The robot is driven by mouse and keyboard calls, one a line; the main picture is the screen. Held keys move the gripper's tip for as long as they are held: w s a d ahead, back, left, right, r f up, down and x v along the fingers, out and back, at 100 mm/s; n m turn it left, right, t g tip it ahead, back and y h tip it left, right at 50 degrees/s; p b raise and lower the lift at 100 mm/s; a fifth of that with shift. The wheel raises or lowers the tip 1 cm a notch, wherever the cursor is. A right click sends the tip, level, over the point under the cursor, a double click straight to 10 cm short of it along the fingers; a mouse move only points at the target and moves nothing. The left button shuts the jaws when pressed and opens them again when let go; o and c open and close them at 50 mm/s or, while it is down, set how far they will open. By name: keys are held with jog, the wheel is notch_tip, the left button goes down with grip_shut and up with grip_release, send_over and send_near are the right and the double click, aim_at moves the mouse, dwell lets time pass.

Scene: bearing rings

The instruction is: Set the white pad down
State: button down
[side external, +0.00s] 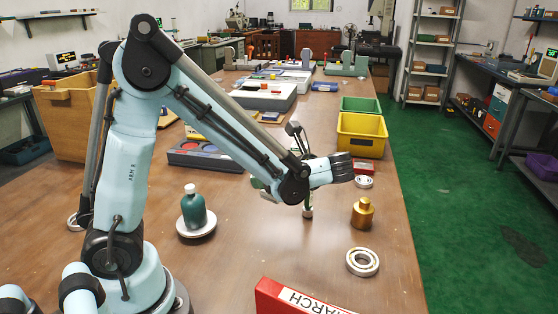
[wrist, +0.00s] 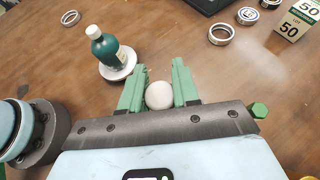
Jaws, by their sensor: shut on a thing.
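The white pad (wrist: 159,95) is a round, pale piece held between the two green fingers of my gripper (wrist: 159,88) in the wrist view. In the side view, my gripper (side external: 307,203) points down over the bare wooden table.
A green bottle (side external: 194,209) stands on a white disc (side external: 197,232) to the left. A brass weight (side external: 362,213) and a bearing ring (side external: 362,262) are to the right. A red box (side external: 290,299) lies at the front. A yellow bin (side external: 361,135) stands behind. Table around the gripper is clear.

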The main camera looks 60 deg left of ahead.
jog(key=x, duration=0.4)
jog(key=w+x, duration=0.1)
jog(key=x, duration=0.4)
jog(key=w+x, duration=0.1)
jog(key=x, duration=0.3)
jog(key=shift+a+f, duration=0.25)
jog(key=shift+f, duration=2.2)
jog(key=c, duration=0.8)
grip_release()
jog(key=shift+f, duration=0.15)
